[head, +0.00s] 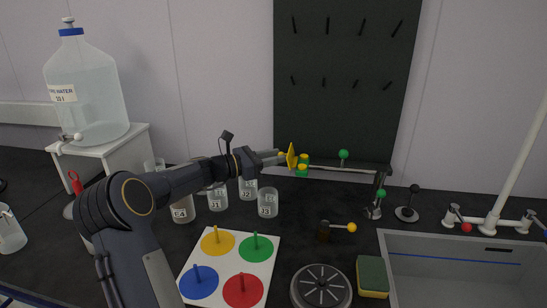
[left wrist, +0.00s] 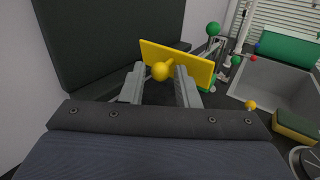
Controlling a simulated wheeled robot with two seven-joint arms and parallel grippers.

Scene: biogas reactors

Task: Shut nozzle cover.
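The nozzle cover looks to be the yellow plate (head: 291,155), standing raised and tilted beside a green and yellow nozzle part (head: 303,166). In the left wrist view the cover (left wrist: 195,66) is a broad yellow plate with a yellow ball knob (left wrist: 160,71) facing me. My left gripper (head: 277,157) reaches it from the left. In the left wrist view its fingers (left wrist: 160,80) are apart, one on each side of the knob, with small gaps visible. The plate hides most of the nozzle there. My right gripper is in neither view.
A thin pipe with a green ball (head: 344,155) runs right from the nozzle. A white board (head: 229,272) with coloured discs, a sponge (head: 372,277) and a grey sink (head: 470,240) are nearer. A dark pegboard (head: 340,90) stands behind.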

